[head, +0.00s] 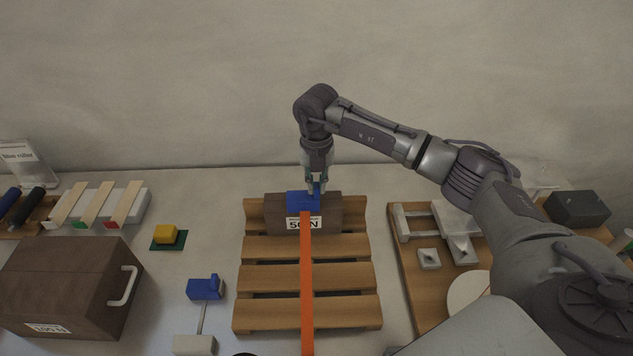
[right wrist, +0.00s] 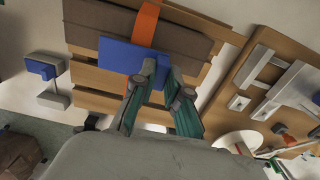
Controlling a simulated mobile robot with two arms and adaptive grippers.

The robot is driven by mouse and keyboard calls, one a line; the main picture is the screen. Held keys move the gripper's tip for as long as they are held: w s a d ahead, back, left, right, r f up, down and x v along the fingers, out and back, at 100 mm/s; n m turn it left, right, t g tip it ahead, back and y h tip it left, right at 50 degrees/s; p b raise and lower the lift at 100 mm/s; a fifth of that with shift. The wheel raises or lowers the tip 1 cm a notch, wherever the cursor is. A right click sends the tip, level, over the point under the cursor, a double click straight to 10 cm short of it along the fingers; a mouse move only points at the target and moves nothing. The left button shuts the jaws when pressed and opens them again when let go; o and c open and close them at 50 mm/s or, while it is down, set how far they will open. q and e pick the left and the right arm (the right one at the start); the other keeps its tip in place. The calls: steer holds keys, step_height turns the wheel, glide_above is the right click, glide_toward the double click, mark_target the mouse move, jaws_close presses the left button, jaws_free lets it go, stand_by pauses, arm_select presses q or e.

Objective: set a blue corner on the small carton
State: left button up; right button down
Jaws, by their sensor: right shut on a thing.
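The small carton (head: 333,212) is brown, with a white label on its front, and stands at the back of the wooden pallet (head: 265,272). A blue corner (head: 296,197) lies at the carton's top edge, in line with the orange strap (head: 307,270). My right gripper (head: 316,190) points down and is shut on the blue corner. The right wrist view shows the corner (right wrist: 122,57) by the fingertips (right wrist: 160,72), against the carton (right wrist: 190,38); whether it sits fully flush I cannot tell. My left gripper is not in view.
Another blue piece (head: 205,288) stands left of the pallet. A large brown case (head: 68,285) with a handle is at the left, near a yellow block (head: 165,235). A wooden board (head: 410,255) with grey fittings lies at the right, under my right arm.

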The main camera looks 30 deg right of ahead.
steer(key=shift+f+b, duration=1)
steer(key=shift+f, duration=0.45)
steer(key=c, duration=1.1)
jaws_free()
steer(key=shift+r, duration=0.15)
step_height(320, 180, up, 12)
steer(key=shift+s, duration=0.1)
